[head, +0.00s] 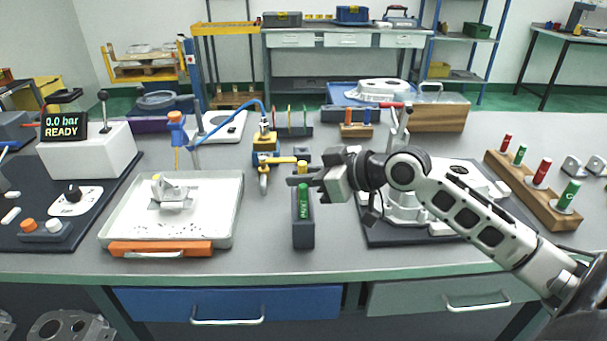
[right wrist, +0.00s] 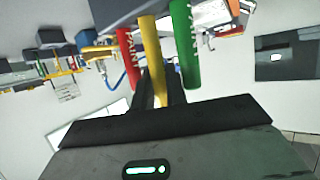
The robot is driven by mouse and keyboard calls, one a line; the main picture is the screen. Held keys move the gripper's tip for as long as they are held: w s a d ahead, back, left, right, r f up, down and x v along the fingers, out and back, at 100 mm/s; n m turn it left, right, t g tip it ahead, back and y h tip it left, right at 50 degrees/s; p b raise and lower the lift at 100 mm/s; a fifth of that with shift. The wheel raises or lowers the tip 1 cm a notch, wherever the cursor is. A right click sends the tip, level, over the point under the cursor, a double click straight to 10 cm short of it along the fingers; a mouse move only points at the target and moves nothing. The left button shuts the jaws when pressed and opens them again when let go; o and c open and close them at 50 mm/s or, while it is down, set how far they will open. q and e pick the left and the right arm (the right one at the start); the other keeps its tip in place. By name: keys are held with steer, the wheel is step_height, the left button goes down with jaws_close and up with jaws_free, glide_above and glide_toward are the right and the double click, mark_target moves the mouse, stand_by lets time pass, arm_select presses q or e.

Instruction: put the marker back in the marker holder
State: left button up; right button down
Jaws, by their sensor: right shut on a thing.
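The marker holder (head: 303,235) is a narrow dark block near the front middle of the bench. A green marker (head: 303,198) stands upright at its near end. My right gripper (head: 303,178) reaches in from the right over the holder and is shut on the yellow marker (head: 303,166), whose end shows just above the fingers. In the right wrist view the yellow marker (right wrist: 152,60) lies between the fingers, with a red marker (right wrist: 127,58) and the green marker (right wrist: 185,45) on either side. I cannot tell whether the yellow marker's lower end is inside the holder. My left gripper is out of view.
A white tray (head: 115,215) with an orange front stands left of the holder. A dark mat (head: 385,235) with a white casting (head: 405,205) lies to the right. Yellow and blue tools (head: 265,158) are close behind left. A wooden rack (head: 510,180) stands far right.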

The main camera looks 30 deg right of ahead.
arm_select(q)
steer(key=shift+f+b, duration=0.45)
steer(key=shift+b, duration=0.25)
arm_select(e)
steer(key=shift+f, duration=1.15)
steer(key=c, duration=1.3)
jaws_free()
steer(key=shift+c, duration=0.2)
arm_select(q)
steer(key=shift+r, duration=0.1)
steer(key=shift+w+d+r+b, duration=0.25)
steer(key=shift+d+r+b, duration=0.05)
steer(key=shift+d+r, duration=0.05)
arm_select(e)
steer(key=v, duration=1.6)
